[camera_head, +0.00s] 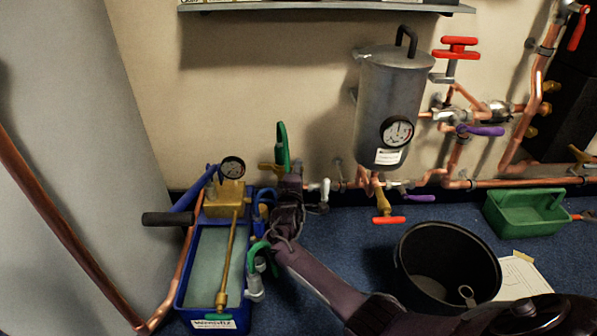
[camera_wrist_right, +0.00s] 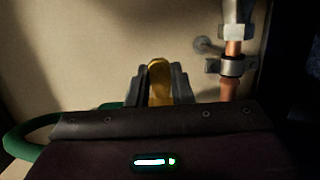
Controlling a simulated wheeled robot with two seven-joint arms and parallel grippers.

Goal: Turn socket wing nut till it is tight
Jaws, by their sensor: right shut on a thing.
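The brass wing nut (camera_head: 268,167) shows at the wall beside the copper pipework, just above and right of the blue test pump. Only part of it is visible in the head view. My right gripper (camera_head: 284,172) reaches up to it from the lower right. In the right wrist view, the two dark fingers of the right gripper (camera_wrist_right: 160,84) are shut on the brass wing nut (camera_wrist_right: 159,78), one on each side, and its wing stands upright between them. The socket behind the wing is hidden. My left gripper is not in view.
A blue test pump (camera_head: 242,318) with a gauge stands close left of my right arm. A black bucket (camera_head: 448,240) and a green tray (camera_head: 526,222) stand on the floor at right. A grey tank (camera_head: 388,90) hangs above. A copper pipe (camera_wrist_right: 229,88) runs right of the fingers.

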